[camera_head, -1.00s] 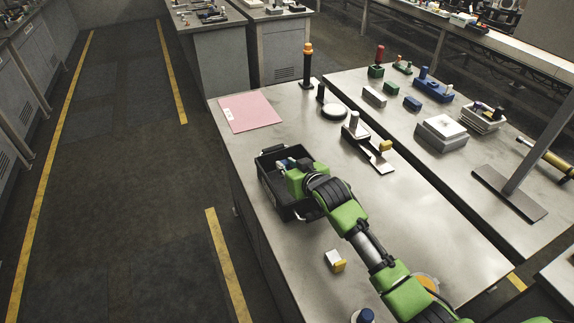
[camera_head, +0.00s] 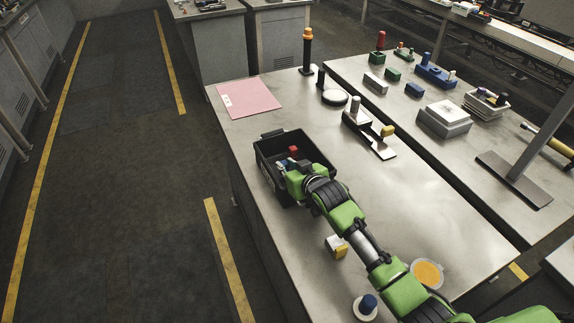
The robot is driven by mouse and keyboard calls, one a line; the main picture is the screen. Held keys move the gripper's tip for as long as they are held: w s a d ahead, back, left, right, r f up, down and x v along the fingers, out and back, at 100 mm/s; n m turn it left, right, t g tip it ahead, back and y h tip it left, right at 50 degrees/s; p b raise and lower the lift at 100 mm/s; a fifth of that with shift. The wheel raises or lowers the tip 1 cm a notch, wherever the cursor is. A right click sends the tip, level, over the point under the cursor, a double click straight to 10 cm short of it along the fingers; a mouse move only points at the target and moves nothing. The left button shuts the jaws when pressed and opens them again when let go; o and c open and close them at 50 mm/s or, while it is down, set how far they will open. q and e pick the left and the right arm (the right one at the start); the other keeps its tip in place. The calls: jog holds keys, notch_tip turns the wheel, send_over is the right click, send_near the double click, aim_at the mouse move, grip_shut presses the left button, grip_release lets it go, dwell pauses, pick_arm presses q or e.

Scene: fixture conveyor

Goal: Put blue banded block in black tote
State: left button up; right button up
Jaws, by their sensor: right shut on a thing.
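The black tote (camera_head: 258,150) is an open box near the left edge of the near bench. My right gripper (camera_head: 287,166) reaches into its opening from the lower right, with the arm covering part of the tote. It is shut on a small blue and white piece, which appears to be the blue banded block (camera_head: 282,163). The fingers and wrist hide much of the block, and I cannot tell whether it touches the tote's floor. A red item (camera_head: 294,150) shows inside the tote beyond the gripper. My left gripper is not in view.
A pink sheet (camera_head: 248,98) and a dark post with an orange top (camera_head: 307,52) stand farther back.

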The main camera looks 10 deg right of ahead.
jog(key=shift+f+b, duration=0.35)
jog(key=shift+f, duration=0.2)
dwell(0.4)
jog(key=o, duration=1)
jog(key=v, duration=1.2)
